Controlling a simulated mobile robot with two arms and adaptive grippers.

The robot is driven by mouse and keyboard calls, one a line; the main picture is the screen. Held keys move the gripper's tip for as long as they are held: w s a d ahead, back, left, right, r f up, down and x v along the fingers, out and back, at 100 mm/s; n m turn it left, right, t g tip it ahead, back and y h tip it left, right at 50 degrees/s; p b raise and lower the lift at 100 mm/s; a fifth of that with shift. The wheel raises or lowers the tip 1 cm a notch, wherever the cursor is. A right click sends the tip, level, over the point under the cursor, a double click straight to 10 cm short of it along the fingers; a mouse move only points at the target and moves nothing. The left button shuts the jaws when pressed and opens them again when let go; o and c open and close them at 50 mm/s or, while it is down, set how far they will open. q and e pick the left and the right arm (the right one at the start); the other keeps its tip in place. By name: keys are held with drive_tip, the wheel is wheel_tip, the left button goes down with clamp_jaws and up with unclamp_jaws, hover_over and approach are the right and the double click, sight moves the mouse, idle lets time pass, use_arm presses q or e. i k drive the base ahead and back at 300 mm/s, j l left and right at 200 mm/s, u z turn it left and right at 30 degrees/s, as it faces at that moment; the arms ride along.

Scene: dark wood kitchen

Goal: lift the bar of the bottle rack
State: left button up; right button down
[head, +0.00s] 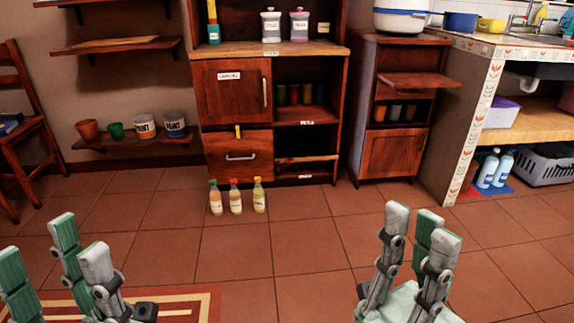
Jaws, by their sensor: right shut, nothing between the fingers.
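The bottle rack (303,169) looks to be the low right compartment of the dark wood cabinet. A thin wooden bar (305,158) runs across its front. Three bottles with green, red and yellow caps stand upright on the floor before the cabinet: green-capped (215,200), red-capped (235,199) and yellow-capped (259,197). My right gripper (421,238) is at the lower right, fingers up, shut and empty, well short of the cabinet. My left gripper (62,258) is at the lower left, also far from the rack. Its lower part is cut off, and its opening is unclear.
Open tiled floor (290,235) lies between my grippers and the cabinet. A striped rug (190,300) is at the lower left. A smaller cabinet (392,155) and a tiled counter (470,125) stand at the right. A chair (25,135) stands at the far left.

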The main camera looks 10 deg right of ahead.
sight(330, 157)
drive_tip(key=i+u, duration=0.1)
drive_tip(key=i, duration=0.5)
drive_tip(key=i+u, duration=0.15)
drive_tip(key=i, duration=0.5)
drive_tip(key=i+l+u, duration=0.1)
drive_tip(key=i, duration=0.5)
drive_tip(key=i+l+u, duration=0.1)
drive_tip(key=i, duration=0.5)
